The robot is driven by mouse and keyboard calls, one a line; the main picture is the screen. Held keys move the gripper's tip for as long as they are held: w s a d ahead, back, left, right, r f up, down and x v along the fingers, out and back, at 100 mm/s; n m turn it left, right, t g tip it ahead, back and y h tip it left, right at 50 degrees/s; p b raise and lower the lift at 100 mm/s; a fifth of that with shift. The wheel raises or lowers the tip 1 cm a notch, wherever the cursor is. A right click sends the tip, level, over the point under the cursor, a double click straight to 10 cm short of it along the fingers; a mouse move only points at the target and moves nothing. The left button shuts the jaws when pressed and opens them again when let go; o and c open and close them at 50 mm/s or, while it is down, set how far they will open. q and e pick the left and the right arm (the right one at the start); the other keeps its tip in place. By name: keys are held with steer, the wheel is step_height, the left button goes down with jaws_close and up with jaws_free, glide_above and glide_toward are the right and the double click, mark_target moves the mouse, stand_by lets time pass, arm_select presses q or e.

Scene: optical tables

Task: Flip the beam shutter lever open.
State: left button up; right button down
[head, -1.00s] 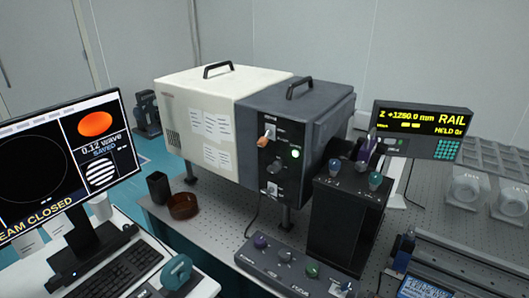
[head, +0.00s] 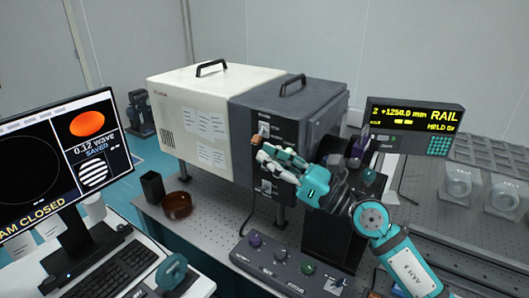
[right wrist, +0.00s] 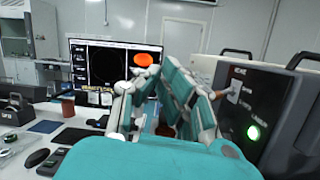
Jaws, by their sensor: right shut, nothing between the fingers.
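The beam shutter lever (head: 256,140) is a small orange-tipped handle on the front panel of the dark grey half of the housing (head: 275,110). In the right wrist view the lever (right wrist: 228,92) shows to the right of my fingers, on the panel above a lit green lamp (right wrist: 253,132). My right gripper (head: 264,158) is shut and empty, just below the lever in the head view; whether it touches the lever I cannot tell. Its teal and white fingers (right wrist: 160,85) also show in the right wrist view. The monitor (head: 60,165) reads "CLOSED". My left gripper is out of view.
A black box stand (head: 325,240) rises behind my right forearm. A knob console (head: 290,268) lies on the perforated table below. A rail readout (head: 415,127) is at the right.

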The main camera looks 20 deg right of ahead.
step_height(320, 180, down, 2)
steer(key=w+d+n+g+h, duration=0.2)
steer(key=w+n+h, duration=0.1)
steer(key=n, duration=0.1)
steer(key=n+g+h, duration=0.1)
steer(key=n+h, duration=0.1)
steer(key=h, duration=0.2)
glide_toward(256, 139)
step_height(256, 139, down, 3)
steer(key=s+d, duration=0.1)
steer(key=d, duration=0.1)
steer(key=shift+s+f, duration=0.1)
steer(key=shift+f, duration=0.05)
steer(key=shift+a, duration=0.15)
steer(key=p+x, duration=0.3)
steer(key=x, duration=0.6)
steer(key=shift+w+a+f+p, duration=0.2)
steer(key=shift+w+p, duration=0.1)
steer(key=shift+w, duration=0.1)
